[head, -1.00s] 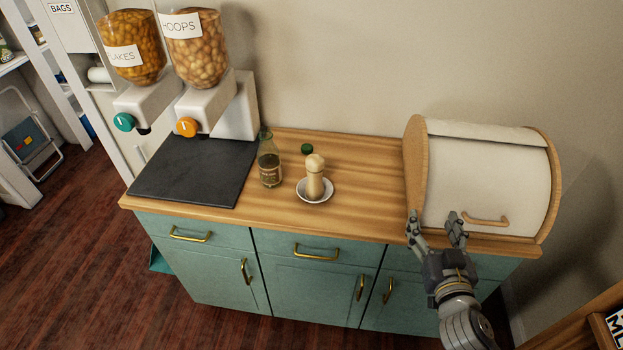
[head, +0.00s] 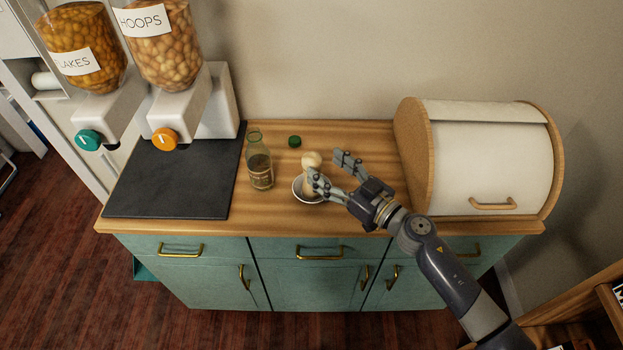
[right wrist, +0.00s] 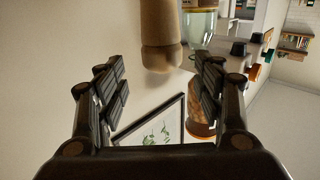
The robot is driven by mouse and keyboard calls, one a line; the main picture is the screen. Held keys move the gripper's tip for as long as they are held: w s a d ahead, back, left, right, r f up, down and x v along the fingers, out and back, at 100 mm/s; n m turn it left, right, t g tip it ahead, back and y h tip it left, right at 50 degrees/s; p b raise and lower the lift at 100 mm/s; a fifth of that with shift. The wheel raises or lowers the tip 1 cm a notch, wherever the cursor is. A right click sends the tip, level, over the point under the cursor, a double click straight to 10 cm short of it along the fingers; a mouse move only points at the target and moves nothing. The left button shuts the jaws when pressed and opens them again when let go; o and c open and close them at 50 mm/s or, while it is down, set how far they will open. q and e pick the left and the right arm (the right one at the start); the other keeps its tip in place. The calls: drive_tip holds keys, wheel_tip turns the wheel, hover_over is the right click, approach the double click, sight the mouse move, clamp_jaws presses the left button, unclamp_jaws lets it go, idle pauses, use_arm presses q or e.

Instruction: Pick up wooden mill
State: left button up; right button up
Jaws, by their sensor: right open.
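The wooden mill (head: 312,160) is pale and stands upright in a small white dish (head: 298,190) on the wooden counter. In the head view my right gripper (head: 331,171) is open just right of the mill, and its near finger hides part of the mill's body. In the right wrist view the mill (right wrist: 160,38) shows upside down, ahead of and between the spread fingers of the gripper (right wrist: 161,75). I see no finger closed on it. My left gripper is not in view.
A glass bottle (head: 260,163) stands left of the mill, with a green cap (head: 295,141) behind. A dark mat (head: 175,180) and cereal dispensers are at the left. A white bread box (head: 490,165) stands at the right. The counter (head: 360,135) behind the gripper is clear.

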sight(319, 165)
drive_tip(key=shift+w+a+f, duration=0.1)
drive_tip(key=shift+w+a, duration=0.15)
drive_tip(key=shift+a, duration=0.05)
drive_tip(key=x, duration=0.4)
drive_tip(key=shift+s+a+f, duration=0.1)
drive_tip(key=shift+f, duration=0.15)
drive_tip(key=shift+w+a, duration=0.25)
drive_tip(key=shift+w, duration=0.1)
drive_tip(key=shift+s, duration=0.1)
drive_tip(key=shift+c, duration=0.2)
drive_tip(key=c, duration=1.4)
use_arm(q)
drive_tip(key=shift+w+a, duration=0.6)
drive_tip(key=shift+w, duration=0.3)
use_arm(e)
clamp_jaws()
drive_tip(key=shift+r, duration=0.1)
